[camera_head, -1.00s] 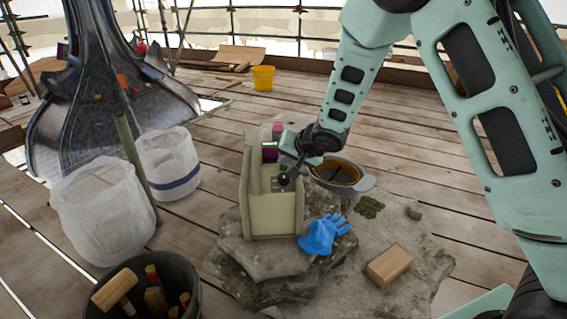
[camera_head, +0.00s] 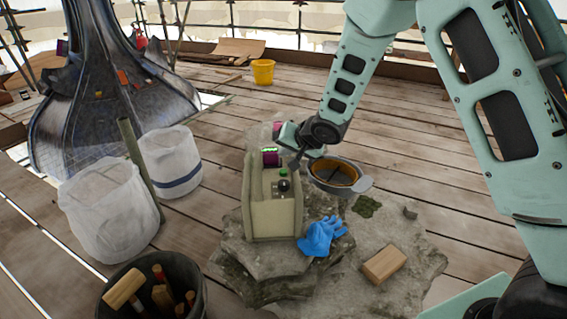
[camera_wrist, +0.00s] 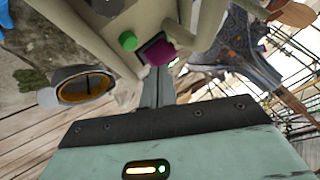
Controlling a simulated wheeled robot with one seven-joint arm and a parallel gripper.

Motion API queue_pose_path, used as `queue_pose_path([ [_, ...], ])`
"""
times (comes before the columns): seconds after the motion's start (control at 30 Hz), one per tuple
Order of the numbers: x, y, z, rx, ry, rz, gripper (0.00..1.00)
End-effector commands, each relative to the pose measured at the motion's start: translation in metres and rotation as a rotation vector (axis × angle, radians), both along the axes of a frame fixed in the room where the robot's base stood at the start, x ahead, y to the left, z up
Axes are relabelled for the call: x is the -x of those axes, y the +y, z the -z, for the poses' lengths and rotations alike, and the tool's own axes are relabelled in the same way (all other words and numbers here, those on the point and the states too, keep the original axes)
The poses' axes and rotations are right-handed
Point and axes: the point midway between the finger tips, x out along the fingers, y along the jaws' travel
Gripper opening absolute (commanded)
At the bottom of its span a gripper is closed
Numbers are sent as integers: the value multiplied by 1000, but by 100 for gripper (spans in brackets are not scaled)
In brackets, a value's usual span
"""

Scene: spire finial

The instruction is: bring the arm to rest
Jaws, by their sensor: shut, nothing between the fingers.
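My gripper (camera_head: 297,163) hangs over the back of a beige control box (camera_head: 273,219) on a stone slab. The box has a black ball-topped lever (camera_head: 283,186), a green button (camera_head: 283,172) and a magenta part (camera_head: 270,157) with a green light. In the wrist view my gripper's fingers (camera_wrist: 159,74) are together and empty. Their tips lie just below the magenta part (camera_wrist: 157,50) in the picture; I cannot tell whether they touch it. The green button also shows in the wrist view (camera_wrist: 128,41).
A grey pan (camera_head: 336,176) stands right behind the box. A blue glove (camera_head: 321,236) and a wooden block (camera_head: 384,265) lie on the slab (camera_head: 355,290). White tubs (camera_head: 110,213), a tool bucket (camera_head: 190,270) and the dark spire (camera_head: 105,110) are left.

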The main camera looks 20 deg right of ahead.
Motion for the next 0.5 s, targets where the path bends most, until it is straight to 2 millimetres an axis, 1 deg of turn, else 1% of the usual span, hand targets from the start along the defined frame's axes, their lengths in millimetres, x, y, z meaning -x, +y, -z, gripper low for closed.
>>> queue_pose_path([
  [0.03, 0, 0, -9, 0, 0, 0, 0],
  [0.13, 0, 0, -14, -1, 0, 1, 0],
  [0.5, 0, 0, -14, -1, 0, 1, 0],
])
